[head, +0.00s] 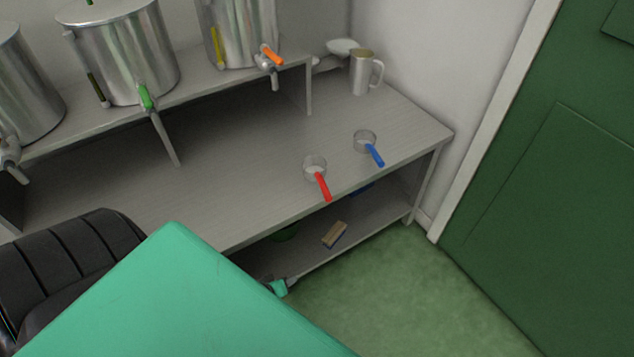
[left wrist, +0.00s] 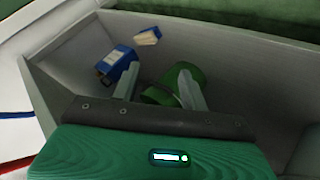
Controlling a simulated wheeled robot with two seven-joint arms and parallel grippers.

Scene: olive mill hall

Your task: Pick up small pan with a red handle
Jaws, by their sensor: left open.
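The small pan with a red handle (head: 315,169) stands on the steel table top near its front edge in the head view. Its red handle points toward the front and slightly overhangs the edge. In the left wrist view a red strip (left wrist: 16,164) at the lower left looks like that handle. My left gripper (left wrist: 158,90) is open and empty, its two fingers apart and facing the lower shelf. In the head view my teal arm hides most of it; a small part shows below the table top, lower and left of the pan. My right gripper is not in view.
A blue-handled pan (head: 364,141) stands right of the red one, with a steel jug (head: 362,73) behind. Steel tanks (head: 120,52) stand on a raised shelf. The lower shelf (head: 365,230) holds a brush-like block (head: 334,234), a blue box (left wrist: 117,64) and a green object (left wrist: 183,80).

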